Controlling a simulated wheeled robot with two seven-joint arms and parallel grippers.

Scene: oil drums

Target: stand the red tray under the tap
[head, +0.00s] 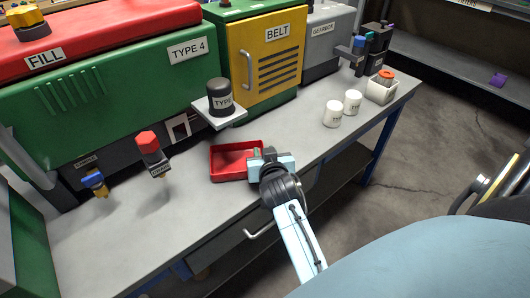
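The red tray (230,160) lies on the grey bench, open side up and seemingly empty. A red-knobbed tap (149,144) with a label juts from the machine front, left of the tray. A blue-knobbed tap (94,181) with a brass-coloured spout is farther left. The tray is under neither tap. My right gripper (258,163) is at the tray's right end and covers part of it. Its fingers are too small and hidden to show whether they close on the rim. My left gripper is not in view.
A black canister (220,97) stands on a white ledge (228,114) behind the tray. The bench (128,232) is clear in front of the taps. A handle (262,230) sticks out from its front.

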